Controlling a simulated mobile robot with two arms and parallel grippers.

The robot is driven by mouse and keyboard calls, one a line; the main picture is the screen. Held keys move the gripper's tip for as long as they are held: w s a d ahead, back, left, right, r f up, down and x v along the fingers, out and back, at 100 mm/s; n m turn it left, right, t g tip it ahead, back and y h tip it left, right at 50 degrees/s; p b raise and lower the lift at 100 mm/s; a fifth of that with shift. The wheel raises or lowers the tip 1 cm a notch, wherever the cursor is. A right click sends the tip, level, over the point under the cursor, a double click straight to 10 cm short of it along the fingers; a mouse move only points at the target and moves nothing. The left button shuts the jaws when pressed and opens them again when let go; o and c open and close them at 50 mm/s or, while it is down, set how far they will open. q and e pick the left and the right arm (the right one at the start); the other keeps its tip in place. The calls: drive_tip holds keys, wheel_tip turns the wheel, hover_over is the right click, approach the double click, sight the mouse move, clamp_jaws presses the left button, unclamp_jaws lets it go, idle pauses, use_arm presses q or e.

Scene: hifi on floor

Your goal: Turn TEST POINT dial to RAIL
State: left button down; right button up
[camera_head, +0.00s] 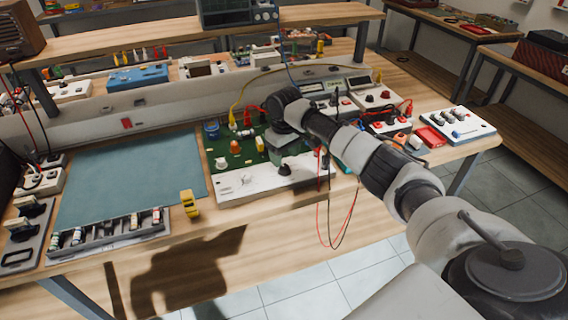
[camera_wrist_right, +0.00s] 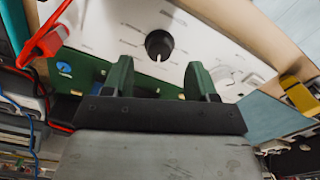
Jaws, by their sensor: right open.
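A white control panel (camera_head: 235,189) fronts a green circuit board (camera_head: 226,151) on the bench. A round black dial (camera_wrist_right: 159,45) sits on the panel in the right wrist view. It also shows in the head view (camera_head: 284,170). The panel's printed labels are too small to read, so I cannot tell the dial's setting. My right gripper (camera_wrist_right: 160,83) is open, with two green fingers pointing toward the panel. The black dial lies ahead of the gap between them, apparently untouched. In the head view the right gripper (camera_head: 287,150) is over the panel's right part. My left gripper is not in view.
A lighter knob (camera_wrist_right: 225,80) is beside one fingertip. A yellow device (camera_head: 189,203) stands left of the panel, near a blue-grey mat (camera_head: 130,175). Red and black leads (camera_head: 330,215) hang over the bench's front edge. Red, black and white boxes (camera_head: 458,128) stand right.

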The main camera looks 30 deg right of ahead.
sight(284, 166)
wheel_tip(284, 166, down, 3)
drive_tip(key=shift+w, duration=0.1)
drive_tip(key=shift+f, duration=0.65)
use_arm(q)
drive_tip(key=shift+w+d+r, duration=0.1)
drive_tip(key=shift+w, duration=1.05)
use_arm(e)
drive_tip(key=shift+c, duration=0.5)
drive_tip(key=c, duration=0.8)
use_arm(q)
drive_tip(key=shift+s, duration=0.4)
use_arm(e)
drive_tip(key=shift+c, duration=0.2)
